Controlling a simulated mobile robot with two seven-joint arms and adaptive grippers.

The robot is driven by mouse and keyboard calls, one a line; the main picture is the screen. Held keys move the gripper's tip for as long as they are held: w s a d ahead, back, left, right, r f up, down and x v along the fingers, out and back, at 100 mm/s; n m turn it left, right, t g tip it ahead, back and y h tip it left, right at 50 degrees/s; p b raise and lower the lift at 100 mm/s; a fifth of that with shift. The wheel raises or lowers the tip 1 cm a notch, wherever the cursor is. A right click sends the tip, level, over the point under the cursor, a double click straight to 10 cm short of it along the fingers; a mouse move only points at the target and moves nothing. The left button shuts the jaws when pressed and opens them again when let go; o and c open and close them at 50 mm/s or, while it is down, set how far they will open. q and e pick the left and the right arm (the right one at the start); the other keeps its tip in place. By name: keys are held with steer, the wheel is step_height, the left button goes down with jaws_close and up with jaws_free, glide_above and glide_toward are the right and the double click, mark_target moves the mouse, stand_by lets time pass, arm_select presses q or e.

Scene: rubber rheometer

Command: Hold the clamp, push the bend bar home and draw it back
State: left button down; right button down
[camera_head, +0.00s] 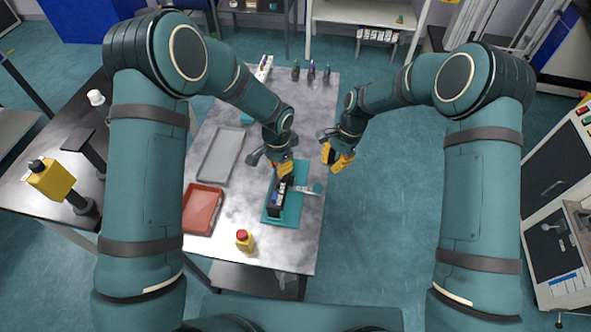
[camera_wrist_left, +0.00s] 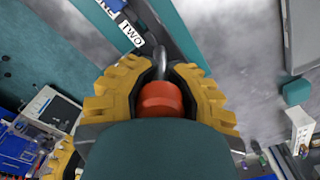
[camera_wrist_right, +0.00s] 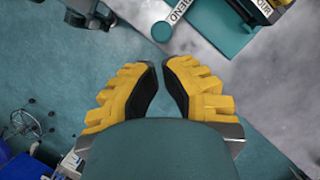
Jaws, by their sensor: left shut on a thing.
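A teal fixture (camera_head: 284,215) with a dark block (camera_head: 278,198) lies on the table. A pale bar (camera_head: 303,189) sticks out to its right and ends in a teal disc (camera_head: 318,188). In the right wrist view, this bar (camera_wrist_right: 178,12) carries dark lettering, partly cut off, and its disc (camera_wrist_right: 162,31) shows near the table edge. My left gripper (camera_head: 284,168) is at the fixture's far end, shut on an orange-red handle (camera_wrist_left: 160,98) with a metal part beyond it. My right gripper (camera_head: 336,156) hangs empty beyond the table's right edge, its fingertips (camera_wrist_right: 163,65) slightly apart.
A red tray (camera_head: 202,188) and a grey tray (camera_head: 208,158) lie left of the fixture. A yellow bottle with red cap (camera_head: 244,240) stands at the near edge. Several small items stand at the far end. Open floor (camera_head: 385,210) lies right of the table.

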steer(key=s+d+m+t+y, duration=0.1)
steer(key=d+m+t, duration=0.1)
steer(key=d+m, duration=0.4)
steer(key=shift+s+d, duration=0.25)
steer(key=shift+d, duration=1)
steer(key=s+a+f, duration=0.1)
steer(key=a+f, duration=0.6)
steer(key=f, duration=0.2)
steer(key=shift+a, duration=0.3)
steer(key=shift+s, duration=0.1)
